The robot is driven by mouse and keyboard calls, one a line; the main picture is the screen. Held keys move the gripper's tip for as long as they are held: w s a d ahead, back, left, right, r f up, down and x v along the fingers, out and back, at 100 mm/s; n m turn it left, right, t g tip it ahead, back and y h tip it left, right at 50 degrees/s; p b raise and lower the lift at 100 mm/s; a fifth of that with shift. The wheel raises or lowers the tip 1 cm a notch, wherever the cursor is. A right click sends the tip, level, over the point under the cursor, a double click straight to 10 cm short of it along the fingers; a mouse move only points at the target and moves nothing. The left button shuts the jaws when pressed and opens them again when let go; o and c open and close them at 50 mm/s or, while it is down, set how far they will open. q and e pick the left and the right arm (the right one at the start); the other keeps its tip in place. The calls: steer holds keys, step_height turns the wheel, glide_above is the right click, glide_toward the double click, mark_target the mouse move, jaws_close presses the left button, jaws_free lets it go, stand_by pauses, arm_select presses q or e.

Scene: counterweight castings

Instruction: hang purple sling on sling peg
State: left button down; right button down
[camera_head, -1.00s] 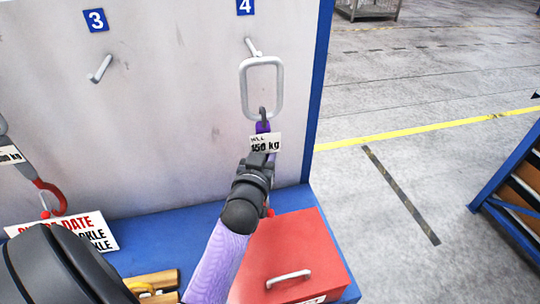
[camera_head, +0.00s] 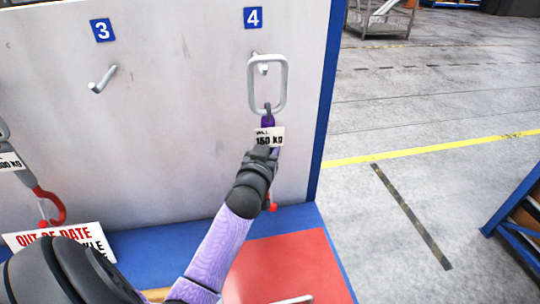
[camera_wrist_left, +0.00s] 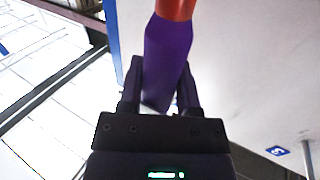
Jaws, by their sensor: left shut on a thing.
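The purple sling (camera_head: 267,121) hangs below a pale rounded ring (camera_head: 283,85) and carries a white 150 kg tag (camera_head: 269,137). My left gripper (camera_head: 264,153) is shut on the sling just under the tag. The sling also shows between the fingers in the left wrist view (camera_wrist_left: 167,55), with a red part above it. The ring is upright in front of the peg under sign 4 (camera_head: 263,69). The peg's tip shows inside the top of the ring opening; I cannot tell if the ring bears on it. My right gripper is not in view.
A bare peg (camera_head: 103,80) sits under sign 3 on the pale board (camera_head: 180,120). A red hook (camera_head: 50,205) hangs at the left above an out-of-date sign (camera_head: 60,240). Open floor lies right.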

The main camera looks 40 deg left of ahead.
arm_select(q)
steer(key=w+a+f+b, duration=0.2)
steer(key=w+a+b, duration=0.2)
steer(key=a+b, duration=0.1)
steer(key=shift+w+a+f+b, duration=0.3)
steer(key=shift+w+a+b, duration=0.05)
steer(key=shift+w+a, duration=0.1)
stand_by(0.5)
stand_by(0.5)
steer(key=shift+c, duration=1.4)
jaws_free()
steer(key=shift+s, duration=0.15)
steer(key=shift+o, duration=0.3)
steer(key=shift+f, duration=0.2)
steer(key=p+v, duration=0.1)
steer(key=v, duration=0.9)
